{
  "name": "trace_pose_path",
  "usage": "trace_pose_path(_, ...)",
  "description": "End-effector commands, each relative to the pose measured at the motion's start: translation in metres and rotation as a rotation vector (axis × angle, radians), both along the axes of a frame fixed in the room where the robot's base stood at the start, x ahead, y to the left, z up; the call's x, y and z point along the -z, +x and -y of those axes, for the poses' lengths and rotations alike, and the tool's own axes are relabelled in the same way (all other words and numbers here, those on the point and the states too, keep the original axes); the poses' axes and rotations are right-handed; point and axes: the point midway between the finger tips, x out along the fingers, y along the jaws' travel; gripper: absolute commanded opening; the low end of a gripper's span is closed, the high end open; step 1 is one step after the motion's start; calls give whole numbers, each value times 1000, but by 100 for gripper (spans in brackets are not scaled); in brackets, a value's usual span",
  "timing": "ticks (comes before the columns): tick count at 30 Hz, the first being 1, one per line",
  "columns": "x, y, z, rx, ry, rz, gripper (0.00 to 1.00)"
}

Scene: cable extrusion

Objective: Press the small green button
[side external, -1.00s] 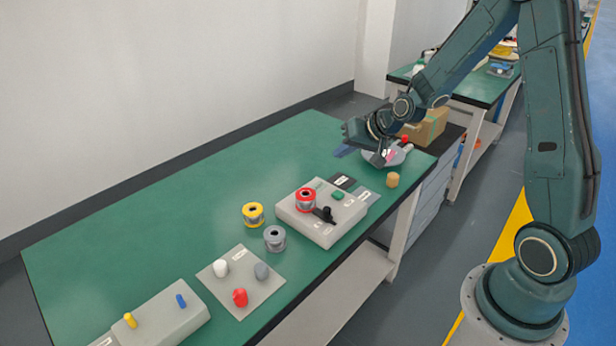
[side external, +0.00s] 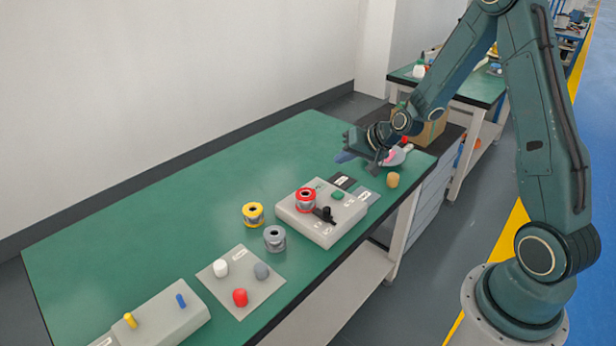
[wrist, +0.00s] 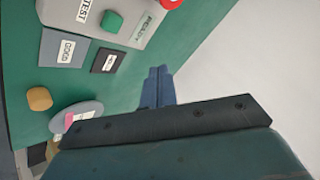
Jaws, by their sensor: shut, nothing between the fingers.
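The small green button (side external: 337,196) sits on top of a grey control box (side external: 318,230). In the wrist view the button (wrist: 111,21) shows at upper left, on the box (wrist: 138,33) between the labels TEST and READY. My gripper (side external: 346,157) is over the far end of the green table, beyond the box and apart from the button. In the wrist view its blue fingers (wrist: 158,76) are together, with nothing between them. Their height above the table is hard to tell.
A red spool (side external: 305,202) and black lever (side external: 326,213) are on the box. Dark and grey label plates (side external: 365,196) lie beside it, with a tan cylinder (side external: 393,180) near the edge. Yellow (side external: 253,215) and grey spools (side external: 274,238) stand nearby. The table's far left is clear.

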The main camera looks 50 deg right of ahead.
Motion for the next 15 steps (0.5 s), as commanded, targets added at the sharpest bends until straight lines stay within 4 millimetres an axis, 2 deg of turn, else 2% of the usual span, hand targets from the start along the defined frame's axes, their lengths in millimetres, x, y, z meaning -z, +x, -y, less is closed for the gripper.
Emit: trace_pose_path(15, 46, -1, 0, 0, 1, -4, 0)
